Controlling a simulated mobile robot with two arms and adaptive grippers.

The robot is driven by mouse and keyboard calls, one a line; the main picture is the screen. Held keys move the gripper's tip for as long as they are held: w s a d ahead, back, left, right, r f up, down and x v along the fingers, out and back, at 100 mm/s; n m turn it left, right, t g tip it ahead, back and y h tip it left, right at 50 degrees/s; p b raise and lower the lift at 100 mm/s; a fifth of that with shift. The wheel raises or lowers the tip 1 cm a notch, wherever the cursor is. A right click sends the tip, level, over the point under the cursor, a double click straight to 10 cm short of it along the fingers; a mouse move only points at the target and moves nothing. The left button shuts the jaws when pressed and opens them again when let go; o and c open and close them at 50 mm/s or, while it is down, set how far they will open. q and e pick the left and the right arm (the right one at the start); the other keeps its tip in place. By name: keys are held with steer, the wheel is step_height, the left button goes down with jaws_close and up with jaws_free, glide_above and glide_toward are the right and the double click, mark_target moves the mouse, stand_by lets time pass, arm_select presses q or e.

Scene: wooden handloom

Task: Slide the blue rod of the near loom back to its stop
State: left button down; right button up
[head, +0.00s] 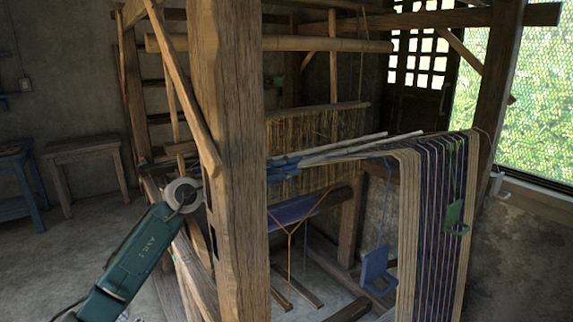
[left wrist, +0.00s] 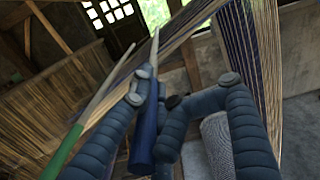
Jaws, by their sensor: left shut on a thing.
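The near loom (head: 237,120) stands in front of me, its thick wooden post rising through the middle of the head view. The blue rod (left wrist: 143,145) shows in the left wrist view, with a blue handle end and a pale wooden tip pointing up and away. My left gripper (left wrist: 155,100) has its padded blue-grey fingers closed around that rod. In the head view my left gripper (head: 287,163) sticks out to the right behind the post, which hides the wrist. The rod's stop cannot be made out. My right gripper is in neither view.
A rod with a green handle (left wrist: 64,152) lies left of the blue rod. Striped warp cloth (head: 437,210) hangs at the right of the loom, with blue (head: 378,268) and green (head: 455,215) pieces hanging there. The post stands close against my left arm.

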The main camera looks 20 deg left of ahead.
arm_select(q)
steer(key=shift+s+d+r, duration=0.25)
steer(key=shift+d+r, duration=0.05)
steer(key=shift+d, duration=0.05)
steer(key=shift+w+a+f, duration=0.25)
steer(key=shift+a, duration=0.15)
steer(key=c, duration=1.7)
jaws_free()
steer(key=shift+c, duration=0.2)
steer(key=shift+s+d+r, duration=0.1)
steer(key=shift+s, duration=0.05)
steer(key=shift+s+a+f, duration=0.2)
steer(key=shift+s+a, duration=0.05)
steer(key=shift+a, duration=0.05)
steer(key=v, duration=1.1)
steer(key=shift+s+r, duration=0.2)
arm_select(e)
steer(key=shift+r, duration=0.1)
